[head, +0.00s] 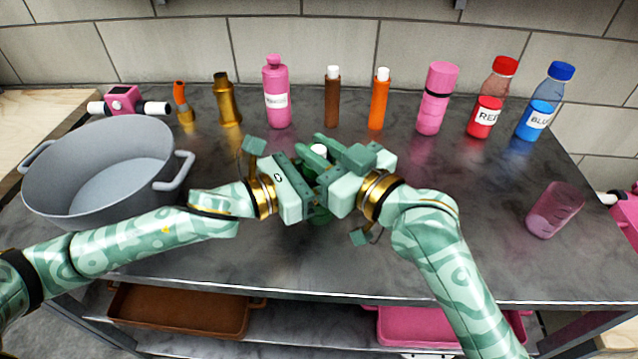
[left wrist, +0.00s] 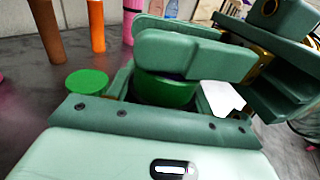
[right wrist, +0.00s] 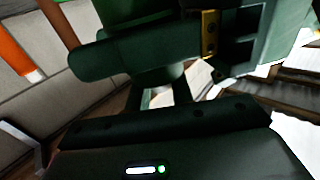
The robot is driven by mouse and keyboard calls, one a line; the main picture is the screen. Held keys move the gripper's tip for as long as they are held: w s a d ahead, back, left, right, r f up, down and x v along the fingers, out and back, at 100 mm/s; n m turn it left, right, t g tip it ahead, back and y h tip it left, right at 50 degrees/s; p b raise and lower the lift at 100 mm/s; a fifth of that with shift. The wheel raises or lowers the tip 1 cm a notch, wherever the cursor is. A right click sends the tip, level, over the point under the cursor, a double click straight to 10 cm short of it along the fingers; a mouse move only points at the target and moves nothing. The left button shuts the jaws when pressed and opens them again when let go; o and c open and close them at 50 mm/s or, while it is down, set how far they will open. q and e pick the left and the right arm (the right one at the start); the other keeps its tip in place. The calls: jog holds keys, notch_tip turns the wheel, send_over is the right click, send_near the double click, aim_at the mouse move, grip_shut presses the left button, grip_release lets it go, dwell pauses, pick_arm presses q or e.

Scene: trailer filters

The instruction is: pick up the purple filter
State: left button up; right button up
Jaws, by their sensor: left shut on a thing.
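My left gripper (head: 302,182) and right gripper (head: 335,172) meet over the middle of the worktop. A green cylinder (left wrist: 165,90) with a dark, purplish rim is between the left gripper's fingers, which are shut on it. Its lower part (head: 320,213) shows below the grippers in the head view. A white cap-like top (head: 319,151) shows between the grippers. I cannot make out a clearly purple filter; the fingers hide much of what is held. The right fingers (right wrist: 150,75) are close to the same spot, dark in the right wrist view, and their opening cannot be told.
A grey pot (head: 100,170) stands at the left. Brown (head: 332,100) and orange (head: 378,102) white-capped cylinders and several bottles line the back. A green disc (left wrist: 87,80) shows beside the held cylinder.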

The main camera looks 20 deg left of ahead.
grip_shut()
notch_tip(320, 180, up, 18)
dwell(0.3)
pick_arm(q)
jog(key=o, duration=1.1)
jog(key=shift+o, duration=0.2)
jog(key=v, duration=1.2)
